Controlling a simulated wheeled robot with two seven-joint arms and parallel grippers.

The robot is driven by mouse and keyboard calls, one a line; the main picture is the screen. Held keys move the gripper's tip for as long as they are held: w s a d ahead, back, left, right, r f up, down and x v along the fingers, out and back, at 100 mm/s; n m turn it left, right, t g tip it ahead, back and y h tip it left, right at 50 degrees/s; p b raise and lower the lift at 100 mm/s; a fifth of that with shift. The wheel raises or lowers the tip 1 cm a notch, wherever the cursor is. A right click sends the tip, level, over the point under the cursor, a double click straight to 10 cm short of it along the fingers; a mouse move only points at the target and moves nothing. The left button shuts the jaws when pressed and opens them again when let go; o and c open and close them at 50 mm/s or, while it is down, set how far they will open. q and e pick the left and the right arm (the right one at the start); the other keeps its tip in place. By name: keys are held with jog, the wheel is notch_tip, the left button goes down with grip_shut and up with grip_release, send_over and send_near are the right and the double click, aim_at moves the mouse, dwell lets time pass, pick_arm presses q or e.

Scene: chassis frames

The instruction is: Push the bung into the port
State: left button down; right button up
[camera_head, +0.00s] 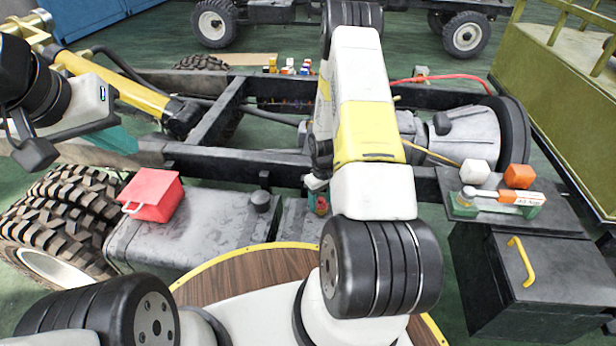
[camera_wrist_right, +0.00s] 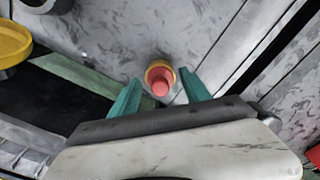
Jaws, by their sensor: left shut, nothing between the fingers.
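The bung is a red, rounded plug (camera_wrist_right: 160,86) in the right wrist view. It sits at a brass-coloured ring, the port (camera_wrist_right: 151,68), on a grey scuffed surface; part of it stands out, and I cannot tell how deep it goes. My right gripper (camera_wrist_right: 160,78) has its teal fingers apart, one on each side of the bung, with gaps showing. In the head view a small red-and-teal spot beside my right arm (camera_head: 321,205) is mostly hidden by that arm. My left gripper (camera_head: 118,140) is shut and empty over the frame rail at the left.
A red box (camera_head: 152,195) stands on the grey tank (camera_head: 190,232) beside a large tyre (camera_head: 55,215). At right, a white block (camera_head: 474,172), an orange block (camera_head: 518,176) and an orange-white tool (camera_head: 505,197) lie on a dark shelf. Dark chassis rails (camera_head: 240,161) cross the middle.

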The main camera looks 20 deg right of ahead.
aim_at(321, 199)
jog(key=shift+r, duration=0.1)
notch_tip(321, 199, up, 8)
jog(key=shift+f, duration=0.2)
dwell(0.4)
dwell(0.3)
